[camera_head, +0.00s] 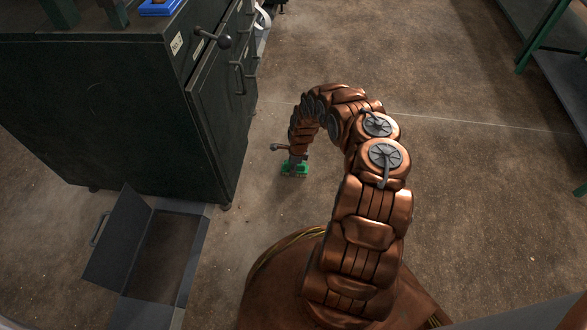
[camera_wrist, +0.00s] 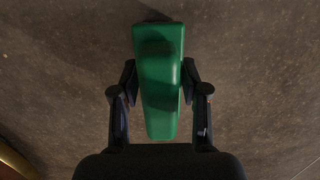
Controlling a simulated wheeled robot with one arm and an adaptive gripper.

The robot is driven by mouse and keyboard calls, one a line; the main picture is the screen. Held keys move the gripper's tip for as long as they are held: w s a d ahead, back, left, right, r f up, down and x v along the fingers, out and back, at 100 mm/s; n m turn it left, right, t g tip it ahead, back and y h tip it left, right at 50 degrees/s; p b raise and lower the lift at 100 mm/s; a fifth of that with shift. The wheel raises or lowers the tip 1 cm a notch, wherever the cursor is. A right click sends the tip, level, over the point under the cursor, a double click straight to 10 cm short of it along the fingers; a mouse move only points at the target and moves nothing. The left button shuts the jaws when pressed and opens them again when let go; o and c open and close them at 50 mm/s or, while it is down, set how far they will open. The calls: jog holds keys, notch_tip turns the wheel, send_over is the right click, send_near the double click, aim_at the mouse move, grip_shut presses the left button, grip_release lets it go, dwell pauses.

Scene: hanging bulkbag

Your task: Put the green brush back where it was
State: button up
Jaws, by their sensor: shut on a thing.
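The green brush (camera_wrist: 160,75) is between the two fingers of my gripper (camera_wrist: 159,85) in the wrist view, with a finger against each side. Its long body points up and down in that view, over brown floor. In the head view the green brush (camera_head: 294,168) is small and low near the floor, right of the dark cabinet. My gripper (camera_head: 296,160) is above it there and mostly hidden by my own arm. I cannot tell whether the brush touches the floor.
A dark green cabinet (camera_head: 100,110) with handles stands at the left. An open grey box (camera_head: 160,255) with a raised flap lies on the floor in front of it. A blue thing (camera_head: 160,7) is on the cabinet top. Green-legged shelving (camera_head: 545,40) is at the upper right. The middle floor is clear.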

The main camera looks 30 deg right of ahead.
jog(key=o, duration=1.1)
jog(key=shift+f, duration=0.1)
